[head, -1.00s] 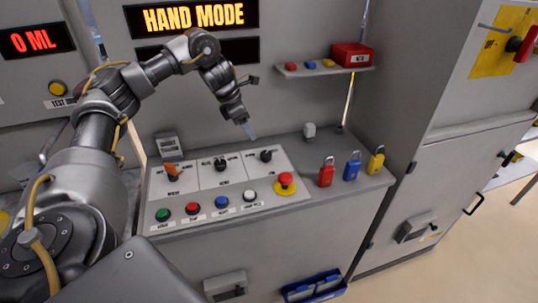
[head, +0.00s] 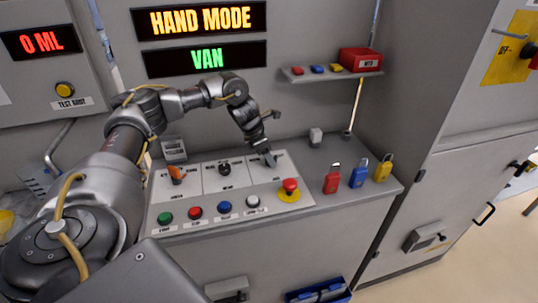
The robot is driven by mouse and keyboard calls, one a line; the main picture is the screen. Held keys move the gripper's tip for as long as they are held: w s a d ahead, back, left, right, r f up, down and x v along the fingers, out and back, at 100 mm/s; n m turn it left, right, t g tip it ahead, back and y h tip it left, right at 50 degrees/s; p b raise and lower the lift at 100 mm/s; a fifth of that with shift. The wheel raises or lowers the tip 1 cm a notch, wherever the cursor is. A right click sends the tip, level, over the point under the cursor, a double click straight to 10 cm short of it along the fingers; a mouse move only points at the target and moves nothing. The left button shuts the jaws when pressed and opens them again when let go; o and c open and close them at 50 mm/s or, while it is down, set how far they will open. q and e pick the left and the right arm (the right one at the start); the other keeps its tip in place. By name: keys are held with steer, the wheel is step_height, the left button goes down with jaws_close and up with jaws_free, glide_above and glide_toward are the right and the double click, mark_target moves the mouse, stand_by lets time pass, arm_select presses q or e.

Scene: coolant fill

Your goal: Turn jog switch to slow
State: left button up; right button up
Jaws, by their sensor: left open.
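The control panel (head: 185,205) has three rotary switches in its back row: an orange one (head: 176,174) at the left, a black one (head: 224,169) in the middle, and a third at the right. The small labels are too blurred to read, so I cannot confirm which is the jog switch. My left gripper (head: 269,158) is open, pointing down at the right-hand switch. It hides most of that switch, and I cannot tell whether the fingers touch it. My right gripper is not in view.
A red emergency button (head: 290,186) stands up close to the left gripper. Coloured push buttons (head: 224,207) line the panel front. Red (head: 332,179), blue (head: 358,173) and yellow (head: 383,168) padlocks stand to the right. A shelf (head: 330,74) juts out above. The displays read HAND MODE and VAN.

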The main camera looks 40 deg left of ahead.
arm_select(q)
steer(key=shift+w+d+f, duration=0.1)
steer(key=shift+w+f, duration=0.15)
steer(key=shift+f, duration=0.3)
steer(key=c, duration=1)
